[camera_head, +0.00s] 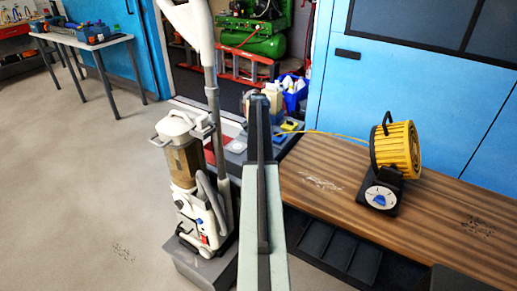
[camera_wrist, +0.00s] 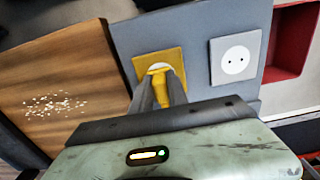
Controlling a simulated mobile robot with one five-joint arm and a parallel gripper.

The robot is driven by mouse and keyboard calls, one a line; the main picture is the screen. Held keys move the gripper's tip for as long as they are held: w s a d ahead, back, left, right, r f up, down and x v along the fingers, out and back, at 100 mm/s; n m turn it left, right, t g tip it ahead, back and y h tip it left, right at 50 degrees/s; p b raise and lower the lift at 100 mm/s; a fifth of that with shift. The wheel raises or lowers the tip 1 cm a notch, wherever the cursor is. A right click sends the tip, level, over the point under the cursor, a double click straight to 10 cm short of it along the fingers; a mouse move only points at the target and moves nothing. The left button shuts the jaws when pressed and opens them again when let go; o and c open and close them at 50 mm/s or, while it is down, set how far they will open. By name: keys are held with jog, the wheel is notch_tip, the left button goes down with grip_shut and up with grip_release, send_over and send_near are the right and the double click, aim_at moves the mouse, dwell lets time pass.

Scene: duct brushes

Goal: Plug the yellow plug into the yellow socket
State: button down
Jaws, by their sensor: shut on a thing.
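My gripper (camera_wrist: 158,90) is shut on the yellow plug (camera_wrist: 158,71) in the wrist view. The plug is right in front of the yellow socket (camera_wrist: 142,66), a square yellow plate with a pale round centre on a grey panel. The plug and fingers cover much of that centre. I cannot tell whether the plug is touching the socket or in it. In the head view my arm hides the gripper and plug.
A white socket (camera_wrist: 236,57) is to the right of the yellow one. A wooden bench (camera_head: 440,214) holds a yellow blower (camera_head: 396,150), with a thin yellow cable (camera_head: 335,135) running left. A white vacuum-like machine (camera_head: 187,170) stands left of my arm.

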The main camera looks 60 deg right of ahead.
jog(key=shift+f+b, duration=0.45)
jog(key=shift+f, duration=0.05)
jog(key=c, duration=1.2)
grip_release()
jog(key=shift+r, duration=0.1)
notch_tip(320, 180, up, 8)
jog(key=p, duration=0.8)
